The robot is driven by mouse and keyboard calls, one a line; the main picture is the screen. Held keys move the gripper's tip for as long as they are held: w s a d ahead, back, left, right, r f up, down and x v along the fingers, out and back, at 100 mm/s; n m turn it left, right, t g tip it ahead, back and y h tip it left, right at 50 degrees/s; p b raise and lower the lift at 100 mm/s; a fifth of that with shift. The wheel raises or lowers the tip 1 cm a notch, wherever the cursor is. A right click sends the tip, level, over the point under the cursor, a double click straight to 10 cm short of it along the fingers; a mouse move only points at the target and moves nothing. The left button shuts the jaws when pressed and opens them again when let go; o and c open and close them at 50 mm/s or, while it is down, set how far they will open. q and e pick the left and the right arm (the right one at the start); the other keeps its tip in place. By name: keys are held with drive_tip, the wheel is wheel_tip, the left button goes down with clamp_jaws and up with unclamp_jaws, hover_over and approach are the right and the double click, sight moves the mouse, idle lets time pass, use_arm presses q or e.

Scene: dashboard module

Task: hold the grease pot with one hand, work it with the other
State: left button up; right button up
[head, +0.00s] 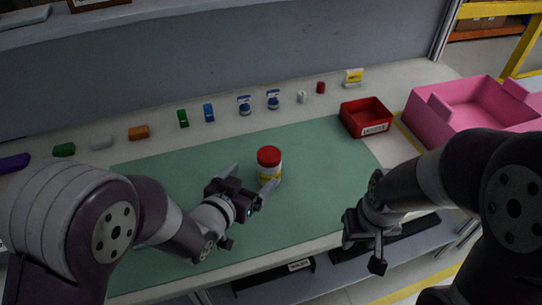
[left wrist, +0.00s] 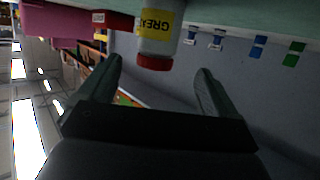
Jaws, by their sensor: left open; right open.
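The grease pot (head: 269,165) is a white jar with a yellow label and a red lid, standing upright on the green mat (head: 330,170). My left gripper (head: 250,180) is open just left of the pot, its fingers pointing towards it; one fingertip shows close beside the pot's lower side. In the left wrist view the pot (left wrist: 157,35) appears upside down, beyond and between the open fingers (left wrist: 158,75). I cannot tell if a finger touches it. My right gripper (head: 365,252) is open and empty, in front of the table's front edge, well to the right of the pot.
A red bin (head: 367,117) stands right of the mat, with a larger pink crate (head: 470,105) beyond it. Small coloured parts, such as an orange block (head: 138,132) and a green one (head: 183,118), line the back. The mat around the pot is clear.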

sight(272, 157)
use_arm(q)
drive_tip(key=x, duration=1.1)
drive_tip(key=shift+s+d+r, duration=0.1)
drive_tip(key=shift+d+r, duration=0.1)
drive_tip(key=c, duration=1.1)
